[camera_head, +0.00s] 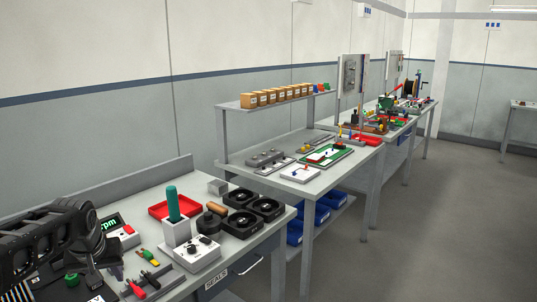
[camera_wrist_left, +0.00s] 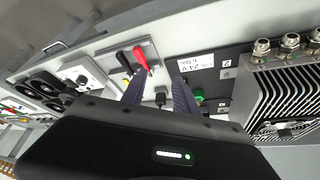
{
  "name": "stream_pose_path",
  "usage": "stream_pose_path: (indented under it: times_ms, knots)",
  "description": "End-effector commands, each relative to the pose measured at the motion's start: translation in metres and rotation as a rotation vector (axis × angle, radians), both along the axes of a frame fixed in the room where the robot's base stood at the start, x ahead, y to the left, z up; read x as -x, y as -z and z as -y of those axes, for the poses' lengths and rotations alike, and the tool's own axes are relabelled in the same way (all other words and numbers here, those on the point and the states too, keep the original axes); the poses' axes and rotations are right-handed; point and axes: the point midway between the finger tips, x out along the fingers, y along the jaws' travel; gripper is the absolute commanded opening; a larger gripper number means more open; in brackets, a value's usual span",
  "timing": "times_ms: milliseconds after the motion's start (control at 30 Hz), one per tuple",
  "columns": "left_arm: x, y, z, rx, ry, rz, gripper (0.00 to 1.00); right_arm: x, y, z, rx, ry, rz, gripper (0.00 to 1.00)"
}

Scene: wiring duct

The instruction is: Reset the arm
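My left arm comes in from the left edge of the head view, and my left gripper (camera_head: 104,272) is low over the near end of the front bench (camera_head: 240,250). In the left wrist view my left gripper (camera_wrist_left: 158,88) has its two dark fingers apart, with nothing seen held between them. Beyond the fingers lies a grey plate with red and black plugs (camera_wrist_left: 141,58); red and green plugs (camera_head: 136,288) also show in the head view beside the gripper. My right gripper is not in view.
A white box with a green-handled tool (camera_head: 175,232), a knobbed white unit (camera_head: 196,254), a red tray (camera_head: 158,211) and black round fixtures (camera_head: 266,208) crowd the front bench. A finned grey unit (camera_wrist_left: 285,95) is close at the right in the wrist view. The aisle floor is clear.

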Motion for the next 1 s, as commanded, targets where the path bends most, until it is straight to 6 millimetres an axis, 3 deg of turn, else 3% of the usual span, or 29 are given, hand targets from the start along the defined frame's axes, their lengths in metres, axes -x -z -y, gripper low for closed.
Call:
stream_pose_path:
  times_ms: [267, 467, 667, 767, 867, 1000]
  knots:
    - [-0.031, 0.002, 0.018, 0.008, 0.077, 0.135, 0.36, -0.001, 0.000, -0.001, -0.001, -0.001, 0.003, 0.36]
    - [-0.053, 0.041, 0.063, 0.046, 0.168, 0.201, 0.36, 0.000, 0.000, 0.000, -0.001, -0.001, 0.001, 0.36]
    - [-0.057, 0.113, 0.123, 0.111, 0.253, 0.220, 0.36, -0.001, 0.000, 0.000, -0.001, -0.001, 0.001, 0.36]
    - [-0.043, 0.168, 0.164, 0.161, 0.292, 0.203, 0.36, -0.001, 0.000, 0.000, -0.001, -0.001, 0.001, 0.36]
    - [-0.015, 0.228, 0.205, 0.216, 0.316, 0.168, 0.36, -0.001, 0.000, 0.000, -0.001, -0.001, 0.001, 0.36]
    - [0.050, 0.304, 0.258, 0.288, 0.333, 0.083, 0.36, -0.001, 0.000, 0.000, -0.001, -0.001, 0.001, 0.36]
